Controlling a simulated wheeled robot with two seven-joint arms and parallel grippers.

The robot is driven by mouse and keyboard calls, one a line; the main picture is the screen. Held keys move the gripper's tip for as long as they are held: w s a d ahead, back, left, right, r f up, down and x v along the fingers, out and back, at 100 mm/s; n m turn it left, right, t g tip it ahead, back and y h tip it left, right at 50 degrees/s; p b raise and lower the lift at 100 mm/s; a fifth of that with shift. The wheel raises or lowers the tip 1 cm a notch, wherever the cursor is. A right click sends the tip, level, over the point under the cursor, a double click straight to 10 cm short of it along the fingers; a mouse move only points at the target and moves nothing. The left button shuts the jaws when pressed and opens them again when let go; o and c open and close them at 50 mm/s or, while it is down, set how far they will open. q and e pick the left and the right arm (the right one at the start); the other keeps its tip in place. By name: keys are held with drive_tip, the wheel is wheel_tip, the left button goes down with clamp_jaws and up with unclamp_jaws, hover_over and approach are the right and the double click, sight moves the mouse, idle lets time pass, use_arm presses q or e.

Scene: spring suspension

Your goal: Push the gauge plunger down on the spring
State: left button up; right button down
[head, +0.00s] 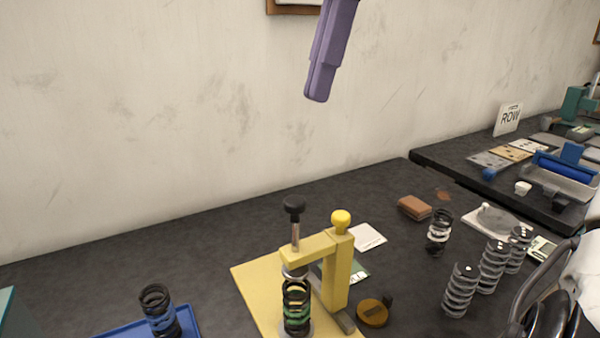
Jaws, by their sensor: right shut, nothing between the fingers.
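The yellow gauge stand (336,275) stands on a yellow base plate (256,284) in the lower middle of the head view. Its plunger, a metal rod with a black knob (293,207), rises above the stand's arm. A black spring with a green band (296,306) stands upright below the arm, under the plunger. My right gripper (317,97), with purple fingers, is shut and empty. It points down from the top of the picture, well above the plunger knob and apart from it. My left gripper is not in view.
A blue tray (188,318) at lower left carries a black and blue spring (160,311). Right of the stand are a round brown-yellow piece (373,312), a black and white spring (439,232) and several grey springs (461,290). The table left of the stand is mostly clear.

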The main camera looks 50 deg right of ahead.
drive_tip(key=b, duration=0.1)
approach(295, 201)
drive_tip(key=x, duration=0.5)
drive_tip(key=shift+a, duration=0.15)
drive_tip(key=shift+f, duration=0.35)
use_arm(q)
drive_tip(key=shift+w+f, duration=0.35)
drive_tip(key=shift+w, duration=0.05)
use_arm(e)
drive_tip(key=shift+w+f, duration=0.1)
drive_tip(key=shift+f, duration=0.1)
